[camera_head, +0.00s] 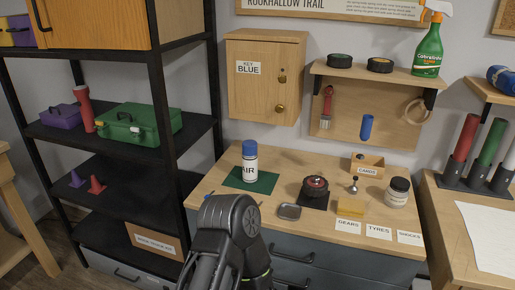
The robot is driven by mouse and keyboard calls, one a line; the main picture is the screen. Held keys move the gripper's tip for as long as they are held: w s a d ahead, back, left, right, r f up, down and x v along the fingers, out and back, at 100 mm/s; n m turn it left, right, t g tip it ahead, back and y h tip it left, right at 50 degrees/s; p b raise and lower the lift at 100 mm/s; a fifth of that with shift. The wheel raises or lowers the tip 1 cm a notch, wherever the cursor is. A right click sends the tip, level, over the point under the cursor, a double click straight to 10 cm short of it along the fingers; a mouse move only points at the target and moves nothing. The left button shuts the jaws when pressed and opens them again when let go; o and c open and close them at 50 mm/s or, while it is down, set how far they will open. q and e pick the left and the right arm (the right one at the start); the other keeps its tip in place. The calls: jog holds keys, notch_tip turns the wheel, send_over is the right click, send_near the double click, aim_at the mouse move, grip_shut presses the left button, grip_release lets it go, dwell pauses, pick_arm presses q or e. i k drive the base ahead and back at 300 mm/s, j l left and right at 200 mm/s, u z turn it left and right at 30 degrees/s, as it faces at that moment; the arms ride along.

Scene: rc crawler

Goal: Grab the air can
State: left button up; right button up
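The air can (250,168) is white with a blue cap and black lettering that ends in "AIR". It stands upright on a dark green mat (266,183) on the left part of the wooden workbench top. One of my dark arms comes up from the bottom edge, in front of the bench and below the can. Its black links cover part of the bench's front edge. I see no gripper fingers in the view, and nothing is seen holding the can.
A black shelf unit (166,100) rises at left. A wooden key cabinet (266,100) hangs behind.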

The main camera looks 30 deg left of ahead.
aim_at(249, 153)
jog(key=j+z, duration=0.15)
jog(key=j, duration=0.25)
jog(key=k+j+z, duration=0.2)
jog(key=j, duration=0.2)
jog(key=j+z, duration=0.15)
jog(key=j, duration=0.3)
jog(key=j+z, duration=0.2)
jog(key=j, duration=0.15)
jog(key=k+j+z, duration=0.15)
jog(key=j, duration=0.2)
jog(key=k+j, duration=0.1)
jog(key=j, duration=0.2)
jog(key=k+j, duration=0.15)
jog(key=j, duration=0.1)
